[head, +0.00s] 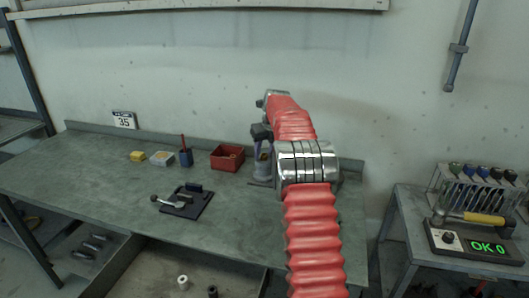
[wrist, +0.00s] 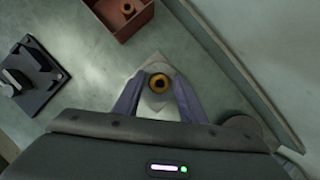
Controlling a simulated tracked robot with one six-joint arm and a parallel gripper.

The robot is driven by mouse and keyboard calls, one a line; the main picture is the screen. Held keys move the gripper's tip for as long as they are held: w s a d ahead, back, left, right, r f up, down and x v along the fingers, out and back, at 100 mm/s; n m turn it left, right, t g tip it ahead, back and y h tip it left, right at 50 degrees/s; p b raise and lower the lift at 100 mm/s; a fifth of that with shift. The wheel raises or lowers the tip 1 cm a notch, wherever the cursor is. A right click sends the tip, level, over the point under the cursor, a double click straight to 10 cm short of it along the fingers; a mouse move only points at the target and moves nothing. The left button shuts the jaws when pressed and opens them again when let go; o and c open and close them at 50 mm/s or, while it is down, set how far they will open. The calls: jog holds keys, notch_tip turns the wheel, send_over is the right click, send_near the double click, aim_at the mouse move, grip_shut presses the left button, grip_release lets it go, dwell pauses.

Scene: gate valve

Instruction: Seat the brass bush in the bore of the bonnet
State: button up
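The brass bush (wrist: 158,83) shows in the wrist view as a yellow ring with a dark hole. It lies over the pale bonnet (wrist: 158,66), which has a pointed flange. I cannot tell how deep the bush sits in the bore. My gripper (wrist: 160,84) has its two bluish fingers on either side of the bush, with pale surface showing between them and the ring. In the head view, my gripper (head: 263,152) points down at the bonnet (head: 262,172) on the bench, and my arm covers part of this area.
A red bin (head: 227,158) with brass-coloured parts stands left of my gripper. A black fixture (head: 181,202) lies nearer the front of the bench (head: 100,180). A dark round thing (wrist: 242,130) is right of the fingers. A rear ledge (wrist: 250,80) bounds the bench.

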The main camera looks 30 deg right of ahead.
jog(key=shift+o, duration=0.2)
jog(key=shift+r, duration=0.1)
jog(key=shift+r, duration=0.6)
jog(key=v, duration=1.2)
jog(key=shift+w, duration=0.1)
